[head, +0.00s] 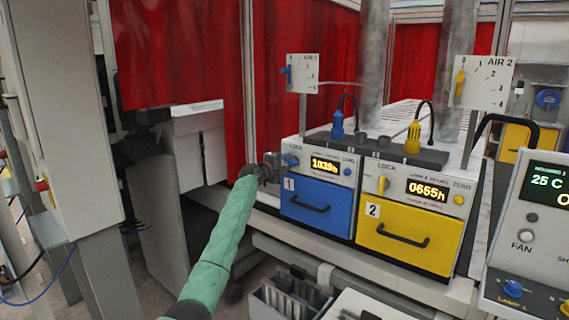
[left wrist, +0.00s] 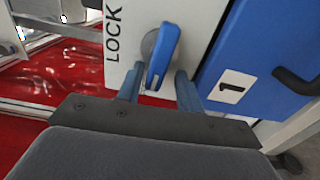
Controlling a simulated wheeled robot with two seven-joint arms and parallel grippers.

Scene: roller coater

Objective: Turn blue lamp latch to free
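The blue latch (head: 290,160) is a small knob beside the LOCK label on the front of the unit above the blue drawer (head: 316,205) marked 1. In the left wrist view the blue latch (left wrist: 163,52) is a long handle on a round grey base, its free end pointing down toward my gripper. My left gripper (head: 272,166) is at the latch from the left. In the left wrist view my left gripper (left wrist: 158,88) has its two fingers apart, one on each side of the handle's lower end, with visible gaps. My right gripper is not in view.
To the right is a yellow drawer (head: 410,236) with its own yellow latch (head: 383,185). The blue drawer's black handle (left wrist: 298,82) sticks out near my gripper. A red curtain (head: 180,50) hangs behind. A grey bin (head: 288,303) stands below.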

